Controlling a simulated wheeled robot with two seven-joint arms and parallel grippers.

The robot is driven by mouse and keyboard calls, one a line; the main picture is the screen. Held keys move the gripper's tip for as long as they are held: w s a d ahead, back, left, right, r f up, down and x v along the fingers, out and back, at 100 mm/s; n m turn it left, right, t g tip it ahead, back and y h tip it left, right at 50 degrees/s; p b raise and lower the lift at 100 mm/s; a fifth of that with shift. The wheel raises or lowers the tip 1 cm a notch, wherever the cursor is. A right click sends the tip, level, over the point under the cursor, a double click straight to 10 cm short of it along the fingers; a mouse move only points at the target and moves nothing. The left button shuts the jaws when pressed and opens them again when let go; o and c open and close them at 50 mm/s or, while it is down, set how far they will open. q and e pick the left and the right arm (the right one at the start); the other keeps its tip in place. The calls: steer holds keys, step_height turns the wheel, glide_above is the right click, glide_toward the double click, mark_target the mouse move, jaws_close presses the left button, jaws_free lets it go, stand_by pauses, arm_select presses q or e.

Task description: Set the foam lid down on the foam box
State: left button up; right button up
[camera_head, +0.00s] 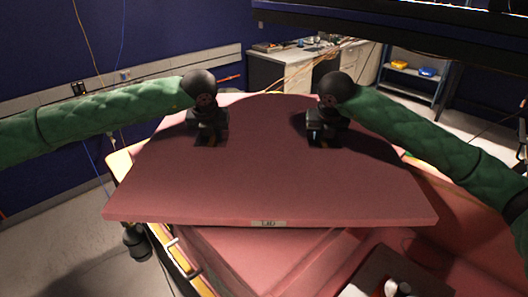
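The foam lid (265,185) is a broad flat pink slab with a small label on its front edge. It spans the middle of the head view, above the pink foam box (262,258), whose near part shows below the lid's front edge. The lid hides most of the box, and whether they touch at the back cannot be told.
A dark tray-like area (385,275) with small items lies at the front right, below the lid. A desk (285,72) and a shelf with yellow and blue bins (412,70) stand in the background. A blue wall with a white rail is at the left.

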arm_select(q)
steer(key=shift+o, duration=1.3)
steer(key=shift+r, duration=0.1)
arm_select(e)
steer(key=shift+o, duration=1.3)
arm_select(q)
steer(key=shift+s, duration=0.1)
steer(key=shift+r, duration=0.15)
arm_select(e)
steer(key=shift+s+r, duration=0.2)
steer(key=shift+r, duration=0.35)
arm_select(q)
steer(key=v, duration=1.1)
steer(key=shift+s+r, duration=0.2)
steer(key=shift+r, duration=0.1)
arm_select(e)
steer(key=v, duration=1)
steer(key=shift+s+r, duration=0.25)
steer(key=shift+r, duration=0.1)
steer(key=shift+a, duration=0.1)
